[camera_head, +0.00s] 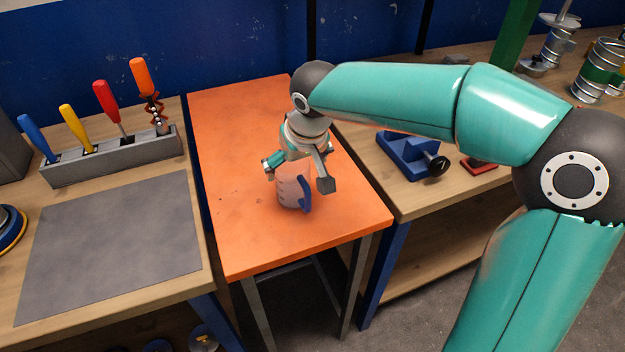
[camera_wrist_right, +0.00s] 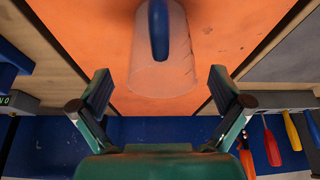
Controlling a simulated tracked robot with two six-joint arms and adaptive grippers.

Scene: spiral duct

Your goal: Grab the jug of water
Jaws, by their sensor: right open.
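A clear jug (camera_head: 290,188) with a blue handle stands upright on the orange table. My right gripper (camera_head: 298,172) is right above and beside it, partly hiding its top. In the right wrist view the jug (camera_wrist_right: 162,62) shows ahead of my right gripper (camera_wrist_right: 163,88), roughly centred between the two fingers, with its blue handle towards the top of the picture. The fingers are apart and I see no contact with the jug. The jug's water level cannot be made out. My left gripper is not in view.
The orange table (camera_head: 236,222) is otherwise clear. On the left bench, a grey rack (camera_head: 112,160) holds several screwdriver-like tools, beside a grey mat (camera_head: 115,242).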

